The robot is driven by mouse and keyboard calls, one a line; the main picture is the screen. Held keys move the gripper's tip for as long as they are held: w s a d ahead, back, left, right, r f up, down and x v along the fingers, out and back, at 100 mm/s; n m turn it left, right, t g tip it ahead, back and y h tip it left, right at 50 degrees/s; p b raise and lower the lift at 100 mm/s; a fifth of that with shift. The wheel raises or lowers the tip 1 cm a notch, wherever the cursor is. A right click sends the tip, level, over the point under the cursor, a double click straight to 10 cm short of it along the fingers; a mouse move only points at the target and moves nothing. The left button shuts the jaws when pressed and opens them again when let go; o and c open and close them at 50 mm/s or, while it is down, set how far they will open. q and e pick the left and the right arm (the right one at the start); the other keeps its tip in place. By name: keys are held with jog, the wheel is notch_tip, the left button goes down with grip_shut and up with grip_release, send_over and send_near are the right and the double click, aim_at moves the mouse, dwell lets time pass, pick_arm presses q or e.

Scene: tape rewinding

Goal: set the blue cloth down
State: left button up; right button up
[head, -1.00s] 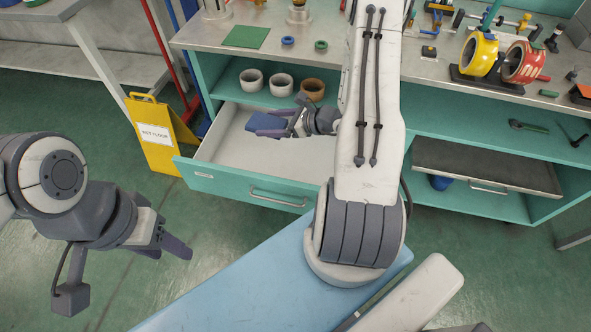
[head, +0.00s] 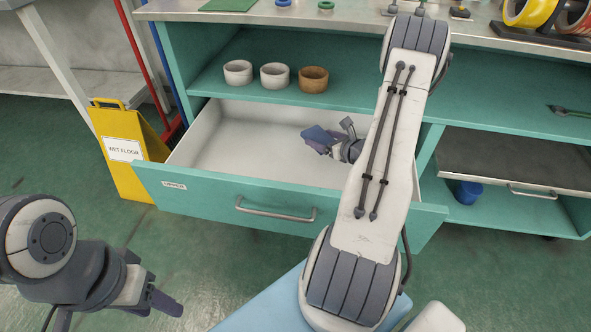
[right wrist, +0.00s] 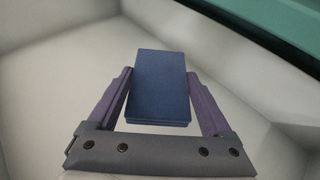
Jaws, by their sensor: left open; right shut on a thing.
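The blue cloth (head: 320,134) is a small, flat, folded block. It also shows in the right wrist view (right wrist: 160,85), between the two purple fingers. My right gripper (head: 322,142) is shut on it, inside the open drawer (head: 220,186). I cannot tell whether the cloth touches the drawer floor. In the right wrist view the right gripper (right wrist: 161,100) has pale drawer walls around it. My left gripper (head: 165,300) is open and empty at the lower left, outside the drawer and above the green floor.
Two white rings (head: 238,73) and a brown ring (head: 313,79) stand on the shelf above the drawer. A yellow wet-floor sign (head: 127,150) stands left of the drawer. A blue cup (head: 467,192) sits lower right. The drawer's left part is empty.

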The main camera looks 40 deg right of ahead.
jog(key=b, duration=0.2)
send_over(318, 166)
notch_tip(318, 166, down, 5)
jog(key=shift+f, duration=0.1)
jog(key=shift+f+b, duration=1.05)
jog(key=shift+f, duration=1.2)
jog(key=shift+f, duration=0.1)
jog(key=shift+f, duration=0.15)
jog(key=o, duration=1.1)
jog(key=shift+s+r, duration=0.25)
jog(key=shift+r, duration=0.2)
jog(key=p+v, duration=0.2)
jog(key=v, duration=0.3)
jog(key=shift+s+r+p, duration=0.15)
jog(key=shift+s+p, duration=0.1)
jog(key=shift+p, duration=0.05)
jog(key=shift+s+a+r, duration=0.1)
jog(key=shift+s+r, duration=0.05)
jog(key=shift+s, duration=0.5)
